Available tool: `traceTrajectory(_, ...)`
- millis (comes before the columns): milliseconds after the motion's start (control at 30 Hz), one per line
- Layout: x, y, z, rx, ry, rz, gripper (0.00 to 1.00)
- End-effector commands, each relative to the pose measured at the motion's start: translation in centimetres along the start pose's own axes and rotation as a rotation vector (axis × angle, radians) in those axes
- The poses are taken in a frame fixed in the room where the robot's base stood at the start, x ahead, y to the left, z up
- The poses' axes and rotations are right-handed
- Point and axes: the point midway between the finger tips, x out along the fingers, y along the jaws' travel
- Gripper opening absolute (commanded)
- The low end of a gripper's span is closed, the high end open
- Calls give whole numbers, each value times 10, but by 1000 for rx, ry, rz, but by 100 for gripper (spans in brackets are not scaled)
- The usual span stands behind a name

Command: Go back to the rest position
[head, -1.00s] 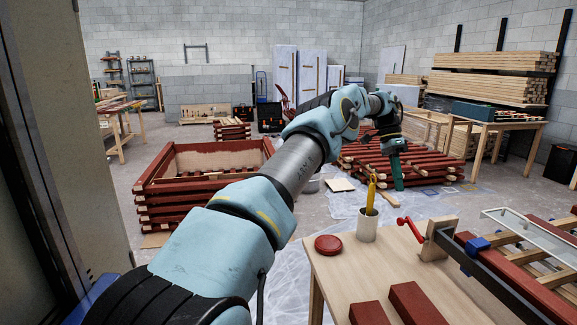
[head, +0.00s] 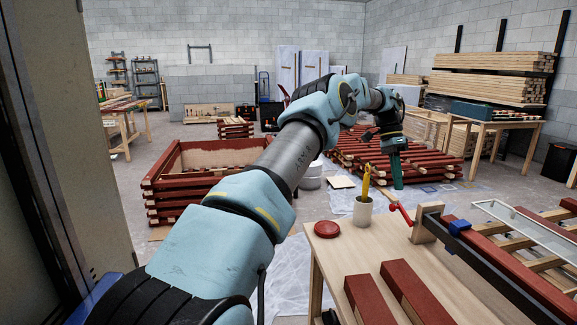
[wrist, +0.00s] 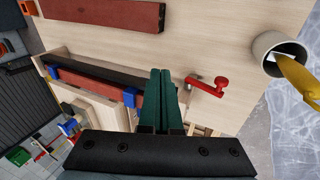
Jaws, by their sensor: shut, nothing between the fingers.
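My gripper (head: 397,176) hangs from my outstretched arm in the head view, its green fingers pointing down, beyond the far edge of the workbench (head: 330,262). In the wrist view my gripper (wrist: 160,75) shows its two green fingers side by side, closed together with nothing held between them.
Stacked red battens (head: 430,157) lie behind my gripper. A red-railed crate (head: 160,188) stands left. Plastic sheeting covers the floor by the bench.

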Motion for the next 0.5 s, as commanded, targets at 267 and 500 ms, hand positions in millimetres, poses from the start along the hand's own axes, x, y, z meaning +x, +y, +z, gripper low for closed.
traceTrajectory(267, -9, 2, 25, -108, -3, -72, 0)
traceTrajectory(500, -17, 7, 83, -300, 10, -179, 0)
